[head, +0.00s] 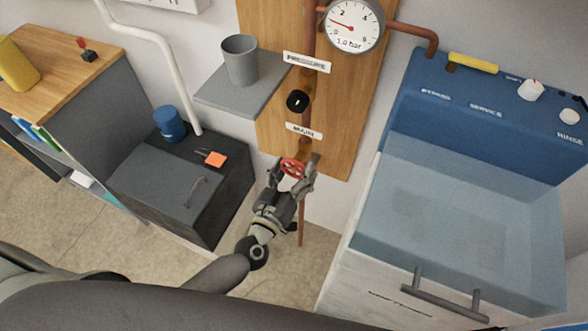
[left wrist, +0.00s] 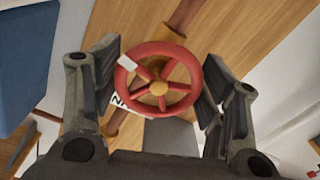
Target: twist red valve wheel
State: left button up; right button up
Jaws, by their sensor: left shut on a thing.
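The red valve wheel (head: 292,168) is mounted on the copper pipe in front of the wooden board, just below the "MAIN" label (head: 304,131). In the left wrist view the wheel (left wrist: 158,80) faces the camera, with a brass hub, several spokes and a pale mark on its upper left rim. My left gripper (head: 294,172) is at the wheel, with one finger on each side of the rim. The fingers (left wrist: 160,84) are shut on the wheel, though a contact line is hard to see. My right gripper is not in view.
A pressure gauge (head: 354,24) and a black knob (head: 297,101) are above the wheel. A grey shelf (head: 222,97) with a cup (head: 240,60) juts out at upper left. A blue-topped sink unit (head: 405,115) stands right, a dark cabinet (head: 165,185) left.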

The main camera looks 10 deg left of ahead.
pick_arm(q)
jog(key=n, duration=0.3)
jog(key=shift+d, duration=0.1)
jog(key=o, duration=1)
jog(key=shift+o, duration=0.2)
jog(key=shift+s, duration=0.1)
jog(key=s+a, duration=0.2)
jog(key=s, duration=0.9)
jog(key=shift+s+a, duration=0.15)
jog(key=shift+s, duration=0.2)
